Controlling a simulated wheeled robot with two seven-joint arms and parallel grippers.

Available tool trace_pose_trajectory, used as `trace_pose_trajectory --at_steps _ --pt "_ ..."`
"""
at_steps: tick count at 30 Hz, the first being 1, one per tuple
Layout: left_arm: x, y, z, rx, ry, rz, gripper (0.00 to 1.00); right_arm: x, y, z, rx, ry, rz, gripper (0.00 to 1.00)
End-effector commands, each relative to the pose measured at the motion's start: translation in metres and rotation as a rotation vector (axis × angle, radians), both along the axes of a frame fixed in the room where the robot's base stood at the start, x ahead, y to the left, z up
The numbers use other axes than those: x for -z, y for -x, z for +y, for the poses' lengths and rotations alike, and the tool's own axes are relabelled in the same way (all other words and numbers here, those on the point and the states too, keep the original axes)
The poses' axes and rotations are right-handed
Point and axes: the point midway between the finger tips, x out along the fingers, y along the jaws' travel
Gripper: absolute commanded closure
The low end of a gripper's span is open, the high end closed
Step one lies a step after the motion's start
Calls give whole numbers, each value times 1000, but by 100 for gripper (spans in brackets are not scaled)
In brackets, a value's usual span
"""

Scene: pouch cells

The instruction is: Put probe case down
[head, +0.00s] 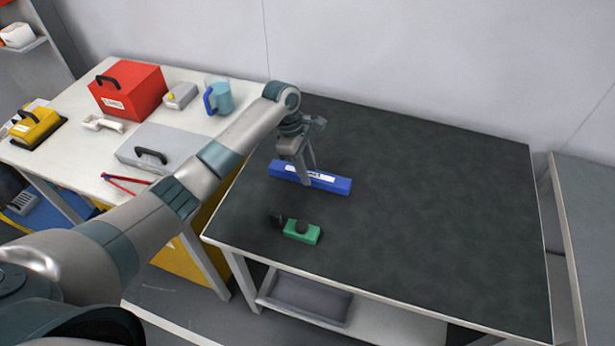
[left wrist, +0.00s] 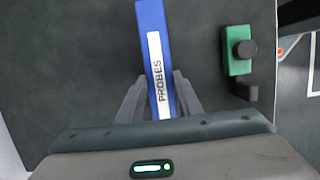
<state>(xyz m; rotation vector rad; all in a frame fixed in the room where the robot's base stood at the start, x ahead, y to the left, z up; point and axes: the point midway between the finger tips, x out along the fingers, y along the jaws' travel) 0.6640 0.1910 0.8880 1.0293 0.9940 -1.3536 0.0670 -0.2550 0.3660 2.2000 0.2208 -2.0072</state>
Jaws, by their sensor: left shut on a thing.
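The probe case (head: 335,184) is a long blue box with a white label on top, at the left part of the dark table. In the left wrist view the label on the case (left wrist: 150,25) reads "PROBES". My left gripper (head: 308,178) is shut on the case, with one finger on each long side. The case looks level and at or very near the table top (head: 430,230); I cannot tell whether it touches. My right gripper is not in view.
A green block with a black knob (head: 302,231) stands near the table's front left edge, with a small black piece beside it. A white table (head: 75,145) to the left holds a red box (head: 128,90), a grey case (head: 165,147) and a blue mug (head: 220,98). The dark table's right side is clear.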

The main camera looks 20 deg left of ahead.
Motion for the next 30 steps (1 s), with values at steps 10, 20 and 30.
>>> trace_pose_trajectory --at_steps 10,20,30 --pt "5 0 0 0 0 1 93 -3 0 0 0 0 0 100" --pt "38 0 0 0 0 0 93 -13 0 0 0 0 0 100" --pt "40 0 0 0 0 0 93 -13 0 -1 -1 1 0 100"
